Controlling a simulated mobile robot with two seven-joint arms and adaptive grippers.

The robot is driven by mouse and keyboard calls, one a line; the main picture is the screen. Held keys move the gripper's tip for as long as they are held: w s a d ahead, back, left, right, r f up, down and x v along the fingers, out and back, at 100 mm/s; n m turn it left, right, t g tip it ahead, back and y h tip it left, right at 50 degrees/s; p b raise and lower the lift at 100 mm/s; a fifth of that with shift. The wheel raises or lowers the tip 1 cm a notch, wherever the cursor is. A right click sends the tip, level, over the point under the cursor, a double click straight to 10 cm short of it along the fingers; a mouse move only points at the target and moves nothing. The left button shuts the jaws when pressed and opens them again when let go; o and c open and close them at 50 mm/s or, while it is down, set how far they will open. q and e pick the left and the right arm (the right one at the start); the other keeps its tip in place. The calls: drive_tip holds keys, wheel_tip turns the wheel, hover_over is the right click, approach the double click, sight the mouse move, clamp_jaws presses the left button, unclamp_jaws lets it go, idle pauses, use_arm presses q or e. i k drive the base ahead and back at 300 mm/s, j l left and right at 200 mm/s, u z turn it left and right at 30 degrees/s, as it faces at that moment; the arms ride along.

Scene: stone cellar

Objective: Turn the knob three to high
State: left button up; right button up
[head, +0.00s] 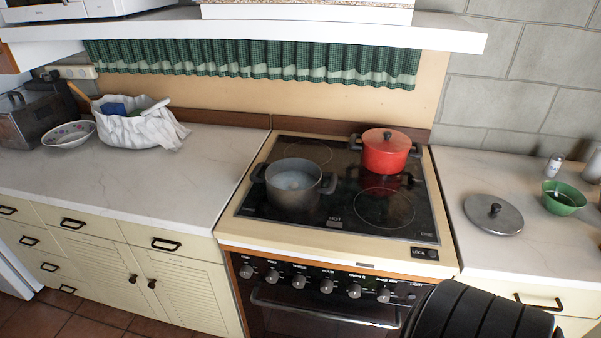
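The stove's front panel carries a row of several round grey knobs below the cooktop (322,228). Counting from the left, the third knob (298,282) sits left of the middle of the row. The labels above the knobs are too small to read surely, and I cannot tell the knobs' settings. A black ribbed part, likely my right arm, shows at the bottom right, in front of the stove's right corner. Neither gripper's fingers are in view.
A grey pot (293,190) stands on the cooktop's left, a red lidded pot (386,155) at its back right. The oven handle (322,312) juts out below the knobs. A lid (493,214) and green bowl (563,200) lie on the right counter. The left counter's front is clear.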

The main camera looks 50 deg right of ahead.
sight(299, 280)
drive_tip(key=z, duration=1.75)
